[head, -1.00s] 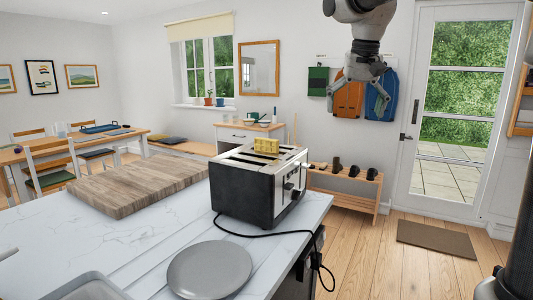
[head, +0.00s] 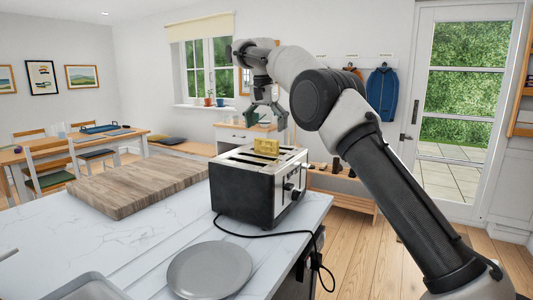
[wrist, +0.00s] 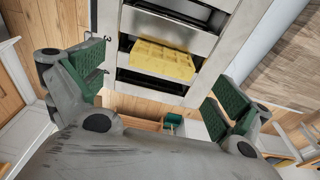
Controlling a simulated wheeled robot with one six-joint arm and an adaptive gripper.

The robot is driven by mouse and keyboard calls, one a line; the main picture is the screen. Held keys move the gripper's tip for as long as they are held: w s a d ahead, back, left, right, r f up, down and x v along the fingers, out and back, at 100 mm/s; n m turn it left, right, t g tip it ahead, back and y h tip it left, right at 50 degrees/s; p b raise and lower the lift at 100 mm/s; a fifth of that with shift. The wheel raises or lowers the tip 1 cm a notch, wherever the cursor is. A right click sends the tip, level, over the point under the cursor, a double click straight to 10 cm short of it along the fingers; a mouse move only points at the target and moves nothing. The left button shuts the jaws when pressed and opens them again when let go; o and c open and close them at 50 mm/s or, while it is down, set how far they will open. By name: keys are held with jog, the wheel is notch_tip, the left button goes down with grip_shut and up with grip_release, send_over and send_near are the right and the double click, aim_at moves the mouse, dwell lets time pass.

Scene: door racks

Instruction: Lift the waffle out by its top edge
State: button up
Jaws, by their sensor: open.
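The yellow waffle (head: 266,147) stands in a slot of the black and steel toaster (head: 243,190), with its top part sticking out. My gripper (head: 266,124) is open and empty above the waffle, fingers pointing down and apart from it. In the wrist view the waffle (wrist: 160,60) shows its gridded face between and beyond my two green-padded fingers. The toaster's metal top (wrist: 207,42) and dark slots lie around it. The waffle's lower part is hidden in the toaster.
The toaster stands at the white counter's (head: 120,245) right edge, its cord (head: 262,234) trailing over that edge. A wooden board (head: 138,183) lies to its left and a grey plate (head: 209,270) in front.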

aim_at(267, 142)
jog(key=shift+w+d+f, duration=0.1)
jog(key=shift+w+f, duration=0.1)
jog(key=shift+f, duration=0.85)
jog(key=shift+w+a+f, duration=0.1)
jog(key=shift+w+f, duration=0.05)
jog(key=shift+f, duration=0.85)
jog(key=shift+w+d+f, duration=0.1)
jog(key=shift+w+f, duration=0.1)
jog(key=shift+f, duration=0.85)
jog(key=c, duration=1)
